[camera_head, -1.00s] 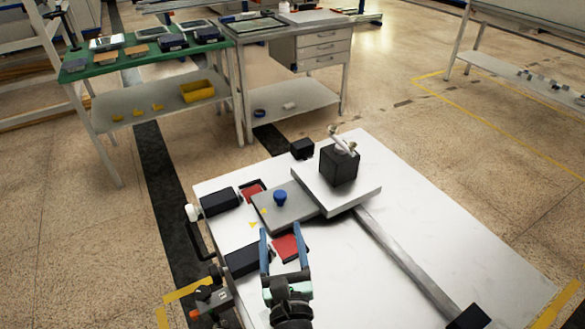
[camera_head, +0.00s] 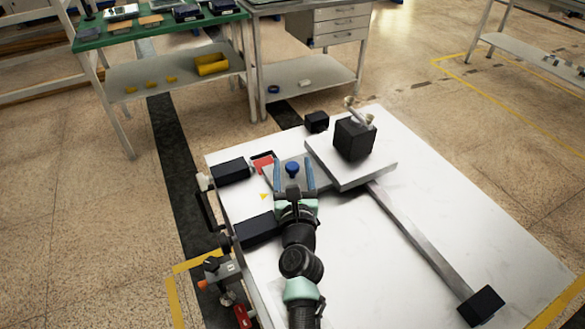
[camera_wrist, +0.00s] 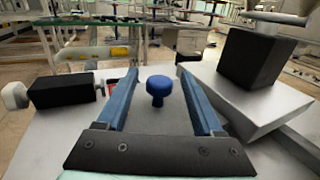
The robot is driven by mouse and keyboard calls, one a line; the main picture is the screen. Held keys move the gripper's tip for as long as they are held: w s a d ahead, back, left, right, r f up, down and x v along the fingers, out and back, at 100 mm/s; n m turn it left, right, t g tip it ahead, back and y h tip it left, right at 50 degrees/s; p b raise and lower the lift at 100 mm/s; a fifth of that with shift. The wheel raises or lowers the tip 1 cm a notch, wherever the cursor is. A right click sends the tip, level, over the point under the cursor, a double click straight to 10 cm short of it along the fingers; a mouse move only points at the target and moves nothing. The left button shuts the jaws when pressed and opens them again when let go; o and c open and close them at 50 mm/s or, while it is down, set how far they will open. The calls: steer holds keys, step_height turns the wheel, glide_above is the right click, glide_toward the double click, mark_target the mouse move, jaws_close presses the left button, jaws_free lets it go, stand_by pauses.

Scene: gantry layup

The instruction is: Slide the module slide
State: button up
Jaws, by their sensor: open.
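The module slide is a grey plate (camera_wrist: 158,112) with a blue knob (camera_head: 292,168) standing upright on it, on the white table (camera_head: 345,235). My gripper (camera_head: 294,167) is open, its two blue fingers on either side of the knob in the head view. In the wrist view the knob (camera_wrist: 159,88) stands between the open fingers with a gap on both sides. Whether the fingers are level with the knob I cannot tell. My arm and gripper hide part of the plate.
A raised light plate with a black block (camera_head: 353,138) stands just right of the knob. A long rail (camera_head: 428,238) runs from it to a black end block (camera_head: 481,305). Black clamps (camera_head: 231,170) line the left edge beside a red pad (camera_head: 263,163). The table's right side is clear.

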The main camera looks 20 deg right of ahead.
steer(key=shift+w+d, duration=0.1)
steer(key=shift+w, duration=0.25)
jaws_close()
stand_by(1.3)
